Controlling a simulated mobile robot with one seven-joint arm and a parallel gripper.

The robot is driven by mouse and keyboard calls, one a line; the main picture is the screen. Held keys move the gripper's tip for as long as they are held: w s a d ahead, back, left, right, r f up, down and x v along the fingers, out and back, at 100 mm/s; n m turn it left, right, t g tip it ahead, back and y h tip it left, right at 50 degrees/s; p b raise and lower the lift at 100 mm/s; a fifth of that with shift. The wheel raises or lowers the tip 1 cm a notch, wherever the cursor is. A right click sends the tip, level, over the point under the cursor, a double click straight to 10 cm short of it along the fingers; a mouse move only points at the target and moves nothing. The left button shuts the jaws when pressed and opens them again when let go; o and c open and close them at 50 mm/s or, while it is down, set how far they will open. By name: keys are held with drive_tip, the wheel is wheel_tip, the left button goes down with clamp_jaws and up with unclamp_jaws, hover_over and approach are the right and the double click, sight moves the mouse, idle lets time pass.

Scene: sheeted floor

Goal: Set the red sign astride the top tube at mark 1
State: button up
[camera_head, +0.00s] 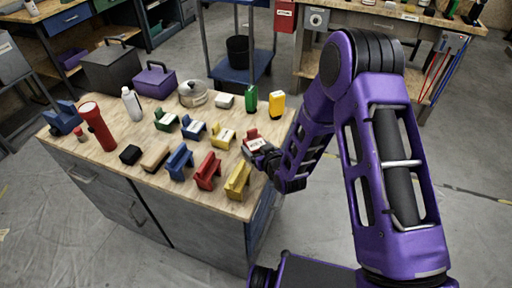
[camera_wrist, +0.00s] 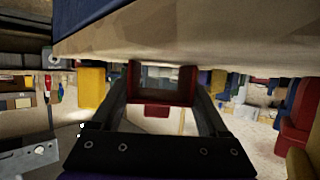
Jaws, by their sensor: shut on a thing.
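The red sign (camera_head: 251,134) has a white label with dark lettering and is at the right end of the wooden worktop. My gripper (camera_head: 262,152) is at the sign from its right side. In the wrist view, my gripper (camera_wrist: 160,88) has a finger on each side of the red sign (camera_wrist: 158,109) and is shut on it. The sign shows there as a red U-shaped frame. I cannot tell whether it touches the worktop. I cannot make out the top tube or mark 1 in either view.
The wooden worktop (camera_head: 118,176) carries green, blue and yellow labelled pieces (camera_head: 221,136), a red flashlight (camera_head: 97,125), a white bottle (camera_head: 132,103) and a purple box (camera_head: 155,80). A red bench-shaped piece (camera_head: 207,171) and a yellow one (camera_head: 238,177) stand close to my gripper. Floor is clear at front left.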

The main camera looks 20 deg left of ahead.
drive_tip(key=shift+f+b, duration=0.15)
drive_tip(key=shift+b, duration=0.15)
drive_tip(key=o, duration=1.4)
drive_tip(key=shift+c, duration=0.2)
drive_tip(key=shift+r, duration=0.2)
drive_tip(key=shift+r+p, duration=0.2)
drive_tip(key=shift+p, duration=0.25)
drive_tip(key=v, duration=1.2)
drive_tip(key=shift+f, duration=0.1)
